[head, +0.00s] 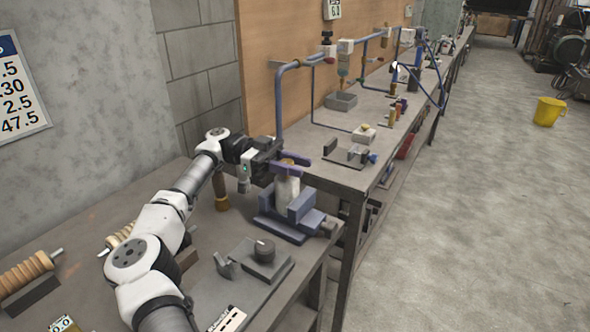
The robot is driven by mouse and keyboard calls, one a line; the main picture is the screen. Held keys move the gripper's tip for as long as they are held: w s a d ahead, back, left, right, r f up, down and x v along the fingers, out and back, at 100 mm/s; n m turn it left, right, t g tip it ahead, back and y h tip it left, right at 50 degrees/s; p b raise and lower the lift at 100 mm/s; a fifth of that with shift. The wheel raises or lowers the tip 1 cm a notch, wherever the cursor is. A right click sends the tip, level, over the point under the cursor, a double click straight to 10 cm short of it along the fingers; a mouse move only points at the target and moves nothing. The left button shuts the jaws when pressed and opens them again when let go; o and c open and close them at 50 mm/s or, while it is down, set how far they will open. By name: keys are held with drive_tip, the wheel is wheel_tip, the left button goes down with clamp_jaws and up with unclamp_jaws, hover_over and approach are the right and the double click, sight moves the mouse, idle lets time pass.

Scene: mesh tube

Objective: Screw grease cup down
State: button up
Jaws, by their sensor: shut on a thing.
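My gripper (292,165) reaches in from the left at the middle of the head view. Its purple fingers close around the top of a pale upright cylinder (287,190). The tan top between the fingers looks like the grease cup (287,162), mostly hidden by the fingers. The cylinder stands upright in a blue-grey vise (300,206) near the bench's right edge. My gripper is shut on the cup. I cannot tell how far down the cup sits on the cylinder.
On the near bench (195,262), a grey block with a dark round knob (264,250) lies in front of the vise. A dark brown and brass upright piece (221,190) stands left of it. Blue pipework (281,100) rises close behind my gripper.

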drive_tip(key=shift+s+m+g+y+b, duration=0.1)
drive_tip(key=shift+m+g+y+b, duration=0.55)
drive_tip(key=shift+g, duration=0.25)
drive_tip(key=shift+a, duration=0.1)
drive_tip(key=o, duration=1)
drive_tip(key=shift+r, duration=0.1)
